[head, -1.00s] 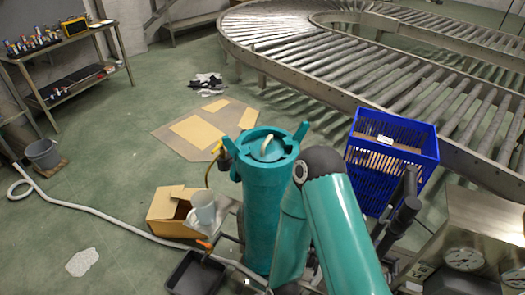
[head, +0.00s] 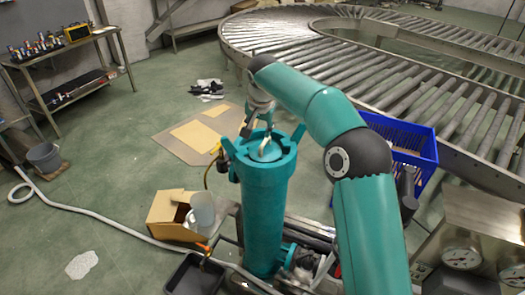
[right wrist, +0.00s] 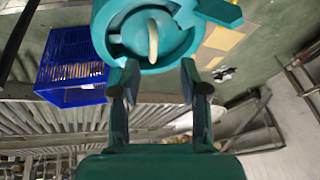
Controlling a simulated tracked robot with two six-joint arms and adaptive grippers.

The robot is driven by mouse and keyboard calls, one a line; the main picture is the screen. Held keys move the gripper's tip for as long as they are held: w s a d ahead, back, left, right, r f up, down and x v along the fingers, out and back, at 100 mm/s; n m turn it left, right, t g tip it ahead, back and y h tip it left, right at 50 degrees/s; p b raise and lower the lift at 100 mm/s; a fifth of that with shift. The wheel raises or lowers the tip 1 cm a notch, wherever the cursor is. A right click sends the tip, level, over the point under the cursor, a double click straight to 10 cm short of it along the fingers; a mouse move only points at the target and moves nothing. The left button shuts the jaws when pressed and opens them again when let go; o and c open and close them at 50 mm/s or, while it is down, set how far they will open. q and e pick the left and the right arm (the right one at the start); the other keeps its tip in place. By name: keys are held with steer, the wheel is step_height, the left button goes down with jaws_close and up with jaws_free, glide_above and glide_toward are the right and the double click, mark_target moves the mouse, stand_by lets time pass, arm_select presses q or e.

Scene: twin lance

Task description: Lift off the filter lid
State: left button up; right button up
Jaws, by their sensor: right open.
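The filter housing (head: 264,215) is a tall teal cylinder standing upright, with lugs around its top. Its round teal lid (head: 272,156) sits in the top and carries a cream loop handle (head: 264,145). My right gripper (head: 257,124) is open and empty, just above the far side of the lid, apart from the handle. In the right wrist view the lid (right wrist: 125,44) and its upright handle (right wrist: 153,40) lie just beyond the spread fingertips (right wrist: 160,72). My left gripper is in neither view.
A blue crate (head: 412,145) stands right of the housing, partly behind my right arm. A cardboard box (head: 166,215), a pale jug (head: 203,208) and a black tray (head: 190,277) are at left. A roller conveyor (head: 240,42) curves behind. Gauges (head: 461,252) stand at right.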

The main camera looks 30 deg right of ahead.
step_height(320, 180, up, 3)
steer(key=w+d+m, duration=0.1)
steer(key=w+d, duration=0.1)
steer(key=p, duration=0.1)
glide_above(265, 140)
steer(key=s+a, duration=0.1)
steer(key=a, duration=0.1)
steer(key=shift+h, duration=0.3)
steer(key=f, duration=0.8)
steer(key=shift+d, duration=0.25)
steer(key=shift+f, duration=0.35)
steer(key=shift+s+f, duration=0.1)
steer(key=shift+d+f+p, duration=0.1)
steer(key=shift+f+p, duration=0.2)
steer(key=shift+p, duration=0.05)
steer(key=x, duration=0.1)
steer(key=p+x, duration=0.1)
steer(key=x, duration=0.2)
steer(key=shift+d+p, duration=0.25)
steer(key=shift+p, duration=0.05)
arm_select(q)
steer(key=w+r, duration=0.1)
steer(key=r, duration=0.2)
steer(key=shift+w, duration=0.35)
arm_select(e)
steer(key=shift+f, duration=0.35)
